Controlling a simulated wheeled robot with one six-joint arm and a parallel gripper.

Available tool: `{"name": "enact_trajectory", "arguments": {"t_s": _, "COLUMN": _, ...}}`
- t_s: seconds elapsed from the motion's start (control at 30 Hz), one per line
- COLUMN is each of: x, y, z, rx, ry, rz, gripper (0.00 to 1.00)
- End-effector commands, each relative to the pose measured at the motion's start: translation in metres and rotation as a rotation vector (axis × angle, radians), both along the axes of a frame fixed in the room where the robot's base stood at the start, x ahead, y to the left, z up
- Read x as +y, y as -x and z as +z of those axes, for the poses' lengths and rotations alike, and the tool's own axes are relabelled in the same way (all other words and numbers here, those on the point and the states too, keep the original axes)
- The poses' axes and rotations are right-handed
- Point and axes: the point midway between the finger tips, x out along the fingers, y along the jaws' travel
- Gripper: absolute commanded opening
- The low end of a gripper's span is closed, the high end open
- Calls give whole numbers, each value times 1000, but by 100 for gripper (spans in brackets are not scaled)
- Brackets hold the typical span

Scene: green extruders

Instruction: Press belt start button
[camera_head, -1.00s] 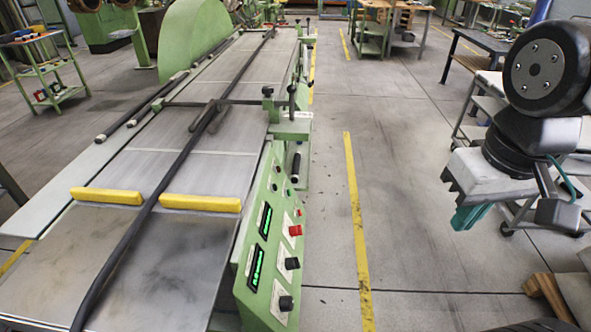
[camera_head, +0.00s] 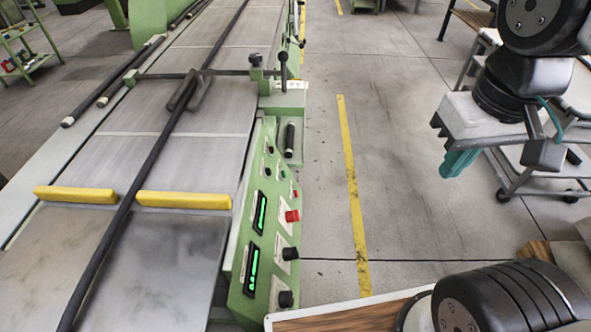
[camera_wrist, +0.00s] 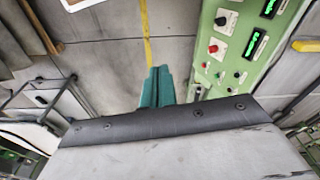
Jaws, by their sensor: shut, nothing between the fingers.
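A green control panel (camera_head: 240,285) slopes along the right side of the conveyor. It carries a red button (camera_head: 291,216), two black knobs below it, several small buttons above it and two lit green displays. Which one is the belt start button I cannot tell. The panel also shows at the upper right of the wrist view (camera_wrist: 200,88), with its red button (camera_wrist: 213,49). My gripper (camera_head: 460,163) has teal fingers, shut and empty. It hangs over the aisle, right of the panel and well apart from it. Its fingers show at the centre of the wrist view (camera_wrist: 158,72).
The conveyor (camera_head: 180,160) carries a long dark bar and two yellow blocks (camera_head: 184,200). A black-topped lever (camera_head: 283,62) stands beyond the panel. A grey trolley (camera_head: 545,172) is behind my arm. The aisle floor with its yellow line (camera_head: 352,190) is open.

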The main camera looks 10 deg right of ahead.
Motion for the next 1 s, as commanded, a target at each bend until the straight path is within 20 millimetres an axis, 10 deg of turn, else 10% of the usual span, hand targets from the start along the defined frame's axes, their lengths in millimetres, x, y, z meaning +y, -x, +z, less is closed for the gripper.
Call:
{"name": "enact_trajectory", "arguments": {"t_s": 0.37, "x": 32, "y": -41, "z": -23, "rx": 198, "ry": -225, "rz": -171, "gripper": 0}}
{"name": "enact_trajectory", "arguments": {"t_s": 1.0, "x": 74, "y": -172, "z": -110, "rx": 635, "ry": -754, "rz": -775, "gripper": 0}}
